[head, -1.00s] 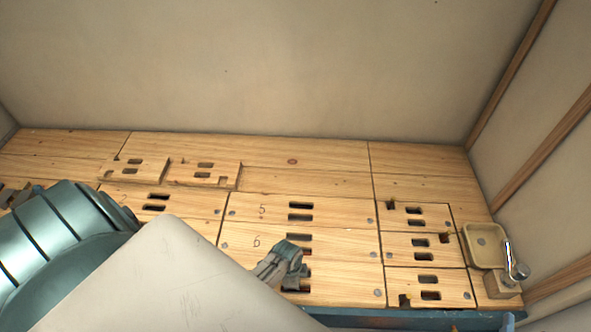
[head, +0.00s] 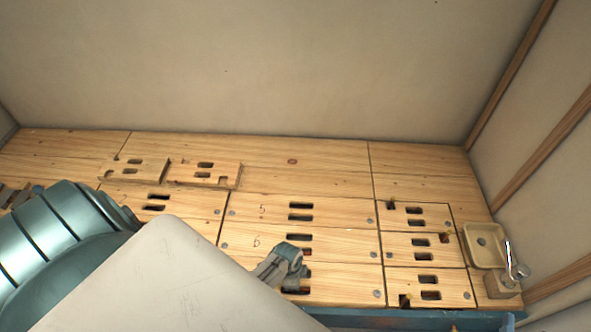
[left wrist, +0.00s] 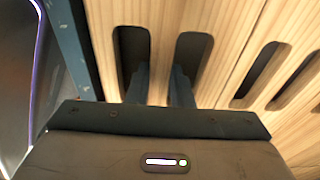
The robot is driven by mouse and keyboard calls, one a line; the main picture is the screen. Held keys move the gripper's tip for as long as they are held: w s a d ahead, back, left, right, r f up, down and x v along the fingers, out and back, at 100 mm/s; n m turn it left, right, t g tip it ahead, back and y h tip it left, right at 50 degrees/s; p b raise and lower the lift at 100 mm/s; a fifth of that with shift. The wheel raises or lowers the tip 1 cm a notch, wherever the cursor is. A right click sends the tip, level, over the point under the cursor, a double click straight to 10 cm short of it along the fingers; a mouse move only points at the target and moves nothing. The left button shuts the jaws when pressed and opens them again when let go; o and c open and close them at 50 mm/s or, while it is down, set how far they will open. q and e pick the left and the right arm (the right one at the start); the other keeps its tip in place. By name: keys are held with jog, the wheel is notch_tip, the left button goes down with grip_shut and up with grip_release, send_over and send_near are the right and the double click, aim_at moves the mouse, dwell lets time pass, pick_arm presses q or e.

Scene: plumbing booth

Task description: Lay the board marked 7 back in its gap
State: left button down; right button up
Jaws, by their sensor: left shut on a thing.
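The front board (head: 340,287), in front of the board marked 6 (head: 340,245), lies in line with its neighbours. Its own number is hidden behind my left arm, so I cannot read whether it is 7. My left gripper (head: 292,278) is at this board's slots. In the left wrist view the two fingers (left wrist: 160,85) reach down into the board's two slots (left wrist: 192,50), shut on the wooden strip between them. A dark seam shows between this board and the one beside it. My right gripper is not in view.
The board marked 5 (head: 340,212) lies behind board 6. Several small slotted boards (head: 425,247) are on the right. Two loose-looking boards (head: 203,174) lie at the back left. A tan basin (head: 484,232) stands at the right wall. A blue rail (head: 400,314) runs along the front edge.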

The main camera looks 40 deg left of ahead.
pick_arm(q)
jog(key=shift+w+f, duration=0.1)
dwell(0.6)
jog(key=c, duration=1.2)
grip_release()
jog(key=shift+f, duration=0.1)
